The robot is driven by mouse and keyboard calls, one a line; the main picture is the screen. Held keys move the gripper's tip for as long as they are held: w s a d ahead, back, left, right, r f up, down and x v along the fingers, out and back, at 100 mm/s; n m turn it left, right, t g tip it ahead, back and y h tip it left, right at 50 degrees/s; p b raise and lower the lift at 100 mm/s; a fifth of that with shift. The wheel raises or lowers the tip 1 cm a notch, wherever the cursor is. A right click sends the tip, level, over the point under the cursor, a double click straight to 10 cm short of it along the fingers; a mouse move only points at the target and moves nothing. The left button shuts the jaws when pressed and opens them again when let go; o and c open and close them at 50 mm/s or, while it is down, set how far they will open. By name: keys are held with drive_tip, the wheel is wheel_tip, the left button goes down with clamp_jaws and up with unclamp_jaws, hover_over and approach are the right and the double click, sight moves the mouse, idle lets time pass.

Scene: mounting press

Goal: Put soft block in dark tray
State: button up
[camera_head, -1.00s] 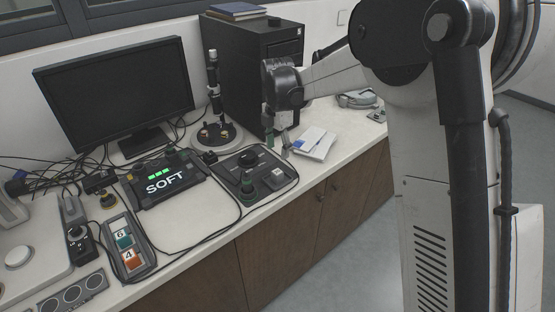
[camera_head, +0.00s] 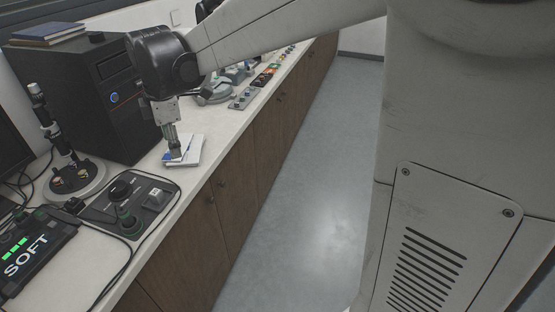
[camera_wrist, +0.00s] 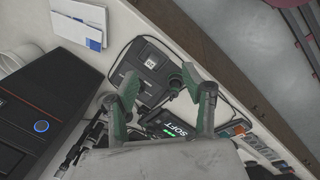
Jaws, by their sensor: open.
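My gripper (camera_head: 174,152) hangs over the counter in front of the black computer tower, by the white booklets. In the wrist view my gripper (camera_wrist: 160,74) shows two green fingers spread apart with nothing held between them. The dark panel also shows in the wrist view (camera_wrist: 136,58). A dark display (camera_head: 24,262) reads "SOFT" with green bars. I cannot tell which object is the soft block.
White and blue booklets (camera_head: 190,148) lie under my gripper. The black computer tower (camera_head: 85,95) stands behind, with a microscope-like stand (camera_head: 70,180) to its left. Cables run along the counter. Small devices (camera_head: 243,98) line the counter farther right. The floor (camera_head: 290,200) in front is clear.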

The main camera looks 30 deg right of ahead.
drive_tip(key=s+d+m+t, duration=0.2)
drive_tip(key=s+d+m, duration=0.3)
drive_tip(key=s+m, duration=0.3)
drive_tip(key=s+d+m+t, duration=0.2)
drive_tip(key=s+d+m, duration=0.4)
drive_tip(key=s, duration=1)
drive_tip(key=m, duration=0.3)
drive_tip(key=shift+s+d+f+m+t, duration=0.3)
drive_tip(key=shift+s+t, duration=0.1)
